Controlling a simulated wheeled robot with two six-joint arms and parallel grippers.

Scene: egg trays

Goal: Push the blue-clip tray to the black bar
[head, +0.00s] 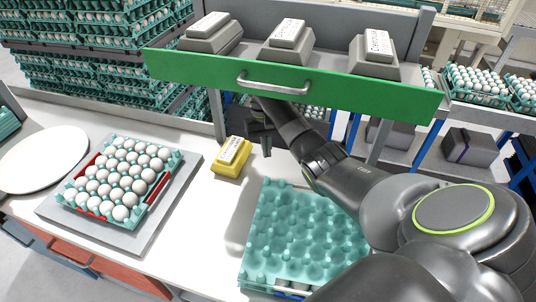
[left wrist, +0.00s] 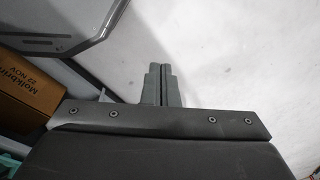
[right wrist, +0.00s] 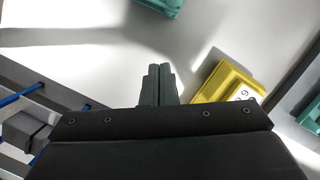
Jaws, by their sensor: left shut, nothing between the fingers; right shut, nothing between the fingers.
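The teal tray (head: 300,232) on the right of the white table, in the head view, shows a small blue piece at its near edge, partly hidden by my right arm. Its cups look mostly empty. A corner of a teal tray shows at the top of the right wrist view (right wrist: 160,5). My right gripper (head: 267,150) is shut and empty, beyond the tray and beside the yellow block (head: 231,158), touching neither. In the right wrist view its fingers (right wrist: 158,82) are together. My left gripper (left wrist: 158,82) is shut and empty. I cannot clearly make out the black bar.
A red-clipped tray of white eggs (head: 158,203) sits on a grey plate (head: 135,245) at left. A white round plate (head: 42,160) lies farther left. A green-fronted shelf (head: 320,90) with grey blocks hangs above the back. White table is clear between the trays.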

